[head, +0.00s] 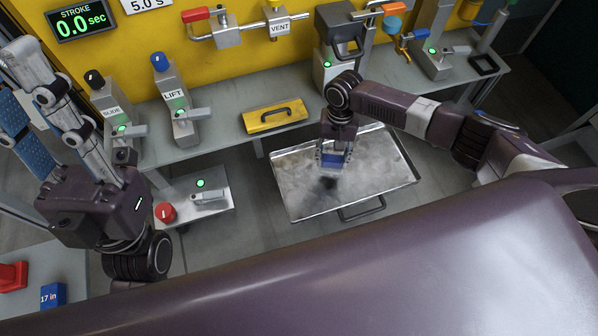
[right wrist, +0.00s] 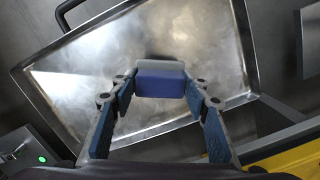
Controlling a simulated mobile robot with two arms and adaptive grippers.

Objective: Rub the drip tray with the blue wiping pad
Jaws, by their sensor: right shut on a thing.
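The drip tray (head: 295,190) is a shallow metal tray with a raised rim and a dark handle at its near side, low in front of the bench. Its floor looks smeared grey, with a dark patch near the middle. My right gripper (head: 333,152) is over the tray, shut on the blue wiping pad (head: 332,160). In the right wrist view the pad (right wrist: 162,82) sits between both fingertips, with the tray floor (right wrist: 100,75) behind it. I cannot tell whether the pad touches the floor. My left gripper (head: 65,110) is raised at the left, its fingers apart and empty.
A yellow plate with a black handle (head: 274,117) lies on the bench behind the tray. SLIDE (head: 113,113) and LIFT (head: 176,103) levers stand left of it. A panel with a red button (head: 165,212) is left of the tray. A blue "17 in" block (head: 53,295) is at lower left.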

